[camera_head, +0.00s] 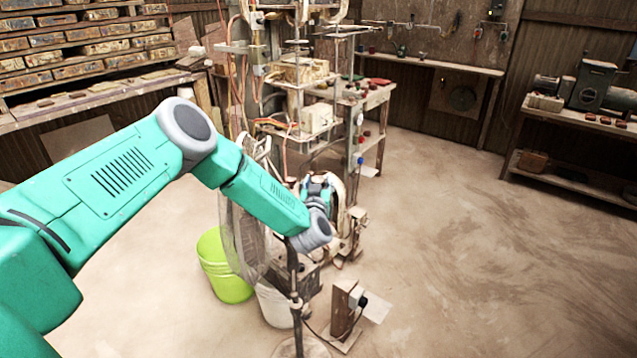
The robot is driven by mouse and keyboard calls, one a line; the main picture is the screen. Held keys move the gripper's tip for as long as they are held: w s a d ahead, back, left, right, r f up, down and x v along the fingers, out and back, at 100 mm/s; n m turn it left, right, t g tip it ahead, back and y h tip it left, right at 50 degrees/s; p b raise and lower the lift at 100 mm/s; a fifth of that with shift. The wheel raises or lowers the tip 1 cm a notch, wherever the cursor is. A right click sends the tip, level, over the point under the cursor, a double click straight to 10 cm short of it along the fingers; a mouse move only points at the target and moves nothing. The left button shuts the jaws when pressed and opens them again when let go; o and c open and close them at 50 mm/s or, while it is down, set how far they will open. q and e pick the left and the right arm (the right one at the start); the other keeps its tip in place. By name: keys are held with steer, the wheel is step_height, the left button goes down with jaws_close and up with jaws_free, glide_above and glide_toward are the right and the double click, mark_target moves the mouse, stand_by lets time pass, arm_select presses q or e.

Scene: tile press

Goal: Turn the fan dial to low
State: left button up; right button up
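A pedestal fan stands in the middle, with its round wire cage (243,225) seen nearly edge-on. Its dark pole (293,270) runs down to a round base (302,347) at the bottom edge. My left arm reaches in from the left, across the top of the fan. My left gripper (322,190) is at the fan's upper right side, partly hidden behind my wrist. I cannot tell whether its fingers are open or touch the fan. The fan dial cannot be made out; my wrist and gripper cover that area. My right gripper is out of view.
A tall press frame (297,75) with cables stands close behind the fan. A green bucket (224,268) and a white bucket (274,304) stand beside the pole. A low post with a box (346,308) stands right of it. The floor at right is clear.

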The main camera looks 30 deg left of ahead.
arm_select(q)
jaws_close()
steer(key=n+g+y+b, duration=0.3)
steer(key=y, duration=0.1)
steer(key=shift+f, duration=0.15)
steer(key=n+g+y+b, duration=0.3)
steer(key=n+g+b, duration=0.1)
steer(key=g, duration=0.1)
steer(key=shift+f+b, duration=0.1)
steer(key=shift+b, duration=0.2)
steer(key=shift+r+n+g+y+b, duration=0.2)
steer(key=shift+n+g+y+b, duration=0.4)
steer(key=shift+n+g+b, duration=0.5)
steer(key=shift+g, duration=0.3)
steer(key=shift+r, duration=0.1)
